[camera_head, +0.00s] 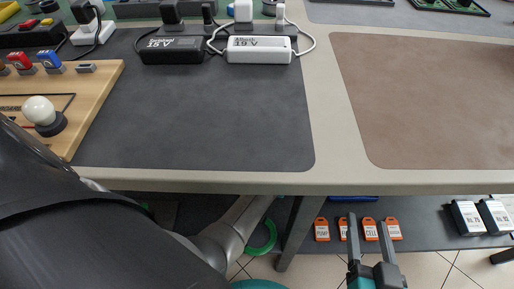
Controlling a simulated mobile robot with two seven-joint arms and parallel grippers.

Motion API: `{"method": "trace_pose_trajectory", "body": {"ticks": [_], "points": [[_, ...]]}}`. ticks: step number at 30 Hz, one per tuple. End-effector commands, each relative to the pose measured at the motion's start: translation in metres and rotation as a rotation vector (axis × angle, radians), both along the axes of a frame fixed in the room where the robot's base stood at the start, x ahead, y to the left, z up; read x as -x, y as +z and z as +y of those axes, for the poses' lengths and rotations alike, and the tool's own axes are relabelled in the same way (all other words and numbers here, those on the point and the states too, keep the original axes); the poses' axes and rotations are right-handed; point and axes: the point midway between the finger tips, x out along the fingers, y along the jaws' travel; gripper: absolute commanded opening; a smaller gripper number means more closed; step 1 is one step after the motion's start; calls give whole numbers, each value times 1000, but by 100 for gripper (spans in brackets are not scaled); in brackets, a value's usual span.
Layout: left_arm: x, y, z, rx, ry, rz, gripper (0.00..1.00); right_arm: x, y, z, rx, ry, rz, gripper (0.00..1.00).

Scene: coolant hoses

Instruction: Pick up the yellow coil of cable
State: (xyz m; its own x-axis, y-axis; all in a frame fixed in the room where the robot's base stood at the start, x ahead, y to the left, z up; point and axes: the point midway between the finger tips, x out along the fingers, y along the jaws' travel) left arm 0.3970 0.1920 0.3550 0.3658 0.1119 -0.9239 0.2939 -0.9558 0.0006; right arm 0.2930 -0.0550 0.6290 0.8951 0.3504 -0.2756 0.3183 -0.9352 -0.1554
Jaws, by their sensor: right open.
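I see no yellow coil of cable in the head view. A green ring-shaped coil (263,238) shows below the table edge, partly hidden by a grey arm link. My right gripper (367,222) is at the bottom, pointing up the picture, with its two dark fingers apart and nothing seen between them. It overlaps the orange tags on the shelf below the table in the picture. My left gripper is not in view; a large dark arm part covers the lower left.
The table (322,110) carries a dark mat (200,110) and a brown mat (430,100), both mostly clear. Black (171,50) and white (259,50) adapters stand at the back. A wooden board (95,85) is left. Orange tags (322,229) and labelled boxes (467,217) sit lower.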

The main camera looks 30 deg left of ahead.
Motion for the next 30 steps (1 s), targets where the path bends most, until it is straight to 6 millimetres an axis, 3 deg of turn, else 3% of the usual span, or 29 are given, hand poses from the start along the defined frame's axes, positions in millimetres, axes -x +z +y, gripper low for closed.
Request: {"method": "trace_pose_trajectory", "body": {"ticks": [6, 23, 30], "points": [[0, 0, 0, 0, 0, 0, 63, 0, 0, 0, -1, 1, -1, 63], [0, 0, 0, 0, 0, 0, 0, 0, 0, 0, 0, 0, 1, 63], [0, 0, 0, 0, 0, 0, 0, 0, 0, 0, 1, 0, 2, 63]]}}
